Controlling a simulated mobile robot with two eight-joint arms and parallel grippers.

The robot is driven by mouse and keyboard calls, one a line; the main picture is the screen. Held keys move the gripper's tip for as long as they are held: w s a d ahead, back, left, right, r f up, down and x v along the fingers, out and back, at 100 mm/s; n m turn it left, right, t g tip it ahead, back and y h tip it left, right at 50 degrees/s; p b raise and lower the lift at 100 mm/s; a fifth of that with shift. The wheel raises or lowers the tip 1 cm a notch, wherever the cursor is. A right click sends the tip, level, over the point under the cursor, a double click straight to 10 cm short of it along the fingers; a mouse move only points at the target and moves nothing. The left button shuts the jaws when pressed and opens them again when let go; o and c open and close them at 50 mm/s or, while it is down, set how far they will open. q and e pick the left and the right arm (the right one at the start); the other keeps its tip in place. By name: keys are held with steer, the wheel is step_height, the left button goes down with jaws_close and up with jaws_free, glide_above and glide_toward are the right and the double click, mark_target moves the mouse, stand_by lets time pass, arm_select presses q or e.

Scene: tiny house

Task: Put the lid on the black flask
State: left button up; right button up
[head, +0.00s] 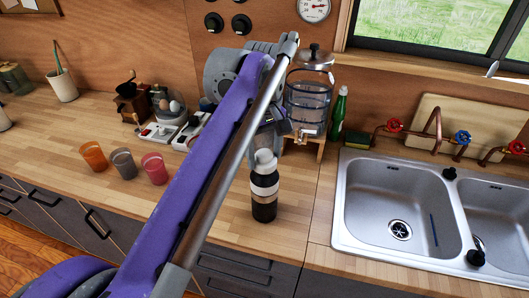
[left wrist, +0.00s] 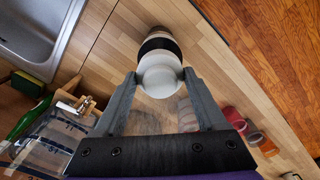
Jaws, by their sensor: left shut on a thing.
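The black flask (head: 264,209) stands upright on the wooden counter, with a pale band around its middle. The white lid (head: 264,161) is at the flask's top, in line with it; I cannot tell whether it is fully seated. My left gripper (head: 267,143) comes down from above, partly hidden by my purple arm. In the left wrist view, my left gripper (left wrist: 161,76) is shut on the white lid (left wrist: 160,82), one finger on each side. The flask (left wrist: 159,43) shows just beyond it. My right gripper is not in view.
Orange (head: 94,156), grey (head: 123,163) and pink (head: 153,168) cups stand to the left. A glass dispenser (head: 309,98) on a wooden stand and a green bottle (head: 339,113) are behind the flask. The sink (head: 350,190) is to the right. Counter around the flask is clear.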

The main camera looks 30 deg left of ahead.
arm_select(q)
steer(key=o, duration=1.3)
step_height(320, 180, up, 11)
steer(key=shift+f+p, duration=0.1)
steer(key=shift+p, duration=0.75)
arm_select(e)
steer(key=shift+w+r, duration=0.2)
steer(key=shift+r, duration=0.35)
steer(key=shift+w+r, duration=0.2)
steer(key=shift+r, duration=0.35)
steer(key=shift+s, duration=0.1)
